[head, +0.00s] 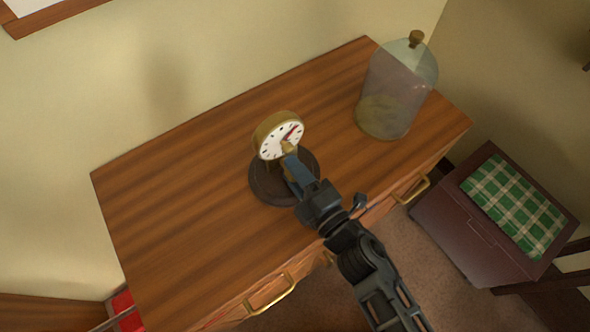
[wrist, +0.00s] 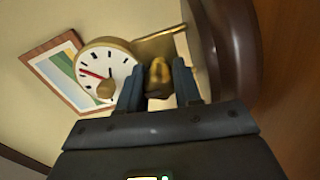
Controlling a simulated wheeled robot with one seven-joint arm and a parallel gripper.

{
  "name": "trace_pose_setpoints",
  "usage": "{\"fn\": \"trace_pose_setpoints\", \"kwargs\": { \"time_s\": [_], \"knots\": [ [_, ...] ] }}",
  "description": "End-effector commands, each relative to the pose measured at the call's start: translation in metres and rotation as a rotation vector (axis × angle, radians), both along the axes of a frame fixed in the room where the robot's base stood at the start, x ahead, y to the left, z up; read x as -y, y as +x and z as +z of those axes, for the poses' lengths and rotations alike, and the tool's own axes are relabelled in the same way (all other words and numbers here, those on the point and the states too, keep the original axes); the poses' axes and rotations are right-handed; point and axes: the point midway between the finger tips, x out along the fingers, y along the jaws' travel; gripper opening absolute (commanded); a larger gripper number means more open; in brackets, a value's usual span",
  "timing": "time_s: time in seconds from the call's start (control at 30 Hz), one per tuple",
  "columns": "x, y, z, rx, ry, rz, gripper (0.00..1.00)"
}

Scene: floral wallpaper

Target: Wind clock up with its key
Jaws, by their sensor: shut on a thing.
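The clock (head: 279,138) has a white dial in a gold case and stands on a round dark base (head: 265,188) on the wooden dresser. It also shows in the wrist view (wrist: 104,65), with its dial to the left of my fingers. My gripper (head: 292,163) is in front of the clock, at the lower part of its face. In the wrist view its two blue fingers (wrist: 158,85) are shut on a gold piece (wrist: 158,74), which looks like the key. Part of the key is hidden between the fingers, and I cannot tell how deep it sits in the clock.
A glass dome (head: 396,90) with a knob on top stands at the right end of the dresser (head: 170,205). A dark box (head: 470,235) with a green checked top is on the floor at right. The dresser's left side is clear.

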Motion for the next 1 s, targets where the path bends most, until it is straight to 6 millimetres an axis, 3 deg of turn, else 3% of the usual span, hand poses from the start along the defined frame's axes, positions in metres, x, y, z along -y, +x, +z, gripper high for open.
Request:
{"fn": "trace_pose_setpoints", "kwargs": {
  "time_s": [0.5,0.53,0.77,1.0],
  "knots": [
    [0.0008,-0.0003,-0.0018,-0.014,0.015,-0.002,0.03],
    [0.0008,-0.0003,-0.0018,-0.014,0.015,-0.002,0.36],
    [0.0005,-0.0001,-0.001,-0.012,0.015,-0.001,0.58],
    [0.0002,-0.0002,-0.0013,-0.012,0.015,-0.001,0.59]
  ]
}}
